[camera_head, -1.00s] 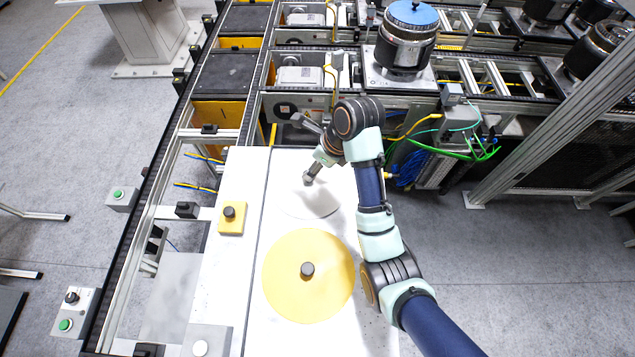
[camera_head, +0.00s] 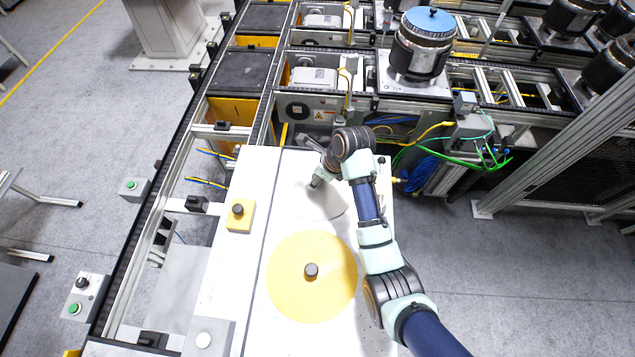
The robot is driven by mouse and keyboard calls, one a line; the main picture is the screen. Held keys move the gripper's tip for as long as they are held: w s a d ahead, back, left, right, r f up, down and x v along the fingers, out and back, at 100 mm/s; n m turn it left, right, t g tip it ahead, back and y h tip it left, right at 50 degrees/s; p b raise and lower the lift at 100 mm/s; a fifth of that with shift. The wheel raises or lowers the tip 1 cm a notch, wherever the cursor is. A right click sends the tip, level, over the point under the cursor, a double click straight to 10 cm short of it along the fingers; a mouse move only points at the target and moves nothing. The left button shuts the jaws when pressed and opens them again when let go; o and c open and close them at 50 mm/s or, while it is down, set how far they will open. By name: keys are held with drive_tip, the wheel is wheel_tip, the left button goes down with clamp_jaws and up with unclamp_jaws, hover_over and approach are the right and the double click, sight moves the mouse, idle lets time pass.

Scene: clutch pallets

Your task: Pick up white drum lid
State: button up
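The white drum lid (camera_head: 333,206) lies on the white tabletop, beyond a yellow lid. It is hard to make out, white on white, with only its near and right edge showing. My gripper (camera_head: 316,182) is low over the far part of the white lid, pointing down around its dark knob. My wrist and forearm hide part of that area. The fingers are too small and covered to show whether they are open or shut, and I cannot tell whether they touch the knob.
The yellow lid (camera_head: 290,289) with a dark knob lies nearer on the table (camera_head: 257,323). A yellow button box (camera_head: 240,216) sits left of it. A conveyor frame (camera_head: 150,235) runs along the left. A dark drum with a blue top (camera_head: 421,48) stands behind.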

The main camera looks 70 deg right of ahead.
clamp_jaws()
drive_tip(key=shift+r, duration=0.15)
wheel_tip(320, 180, up, 10)
drive_tip(key=shift+f+b, duration=0.1)
drive_tip(key=shift+b, duration=0.55)
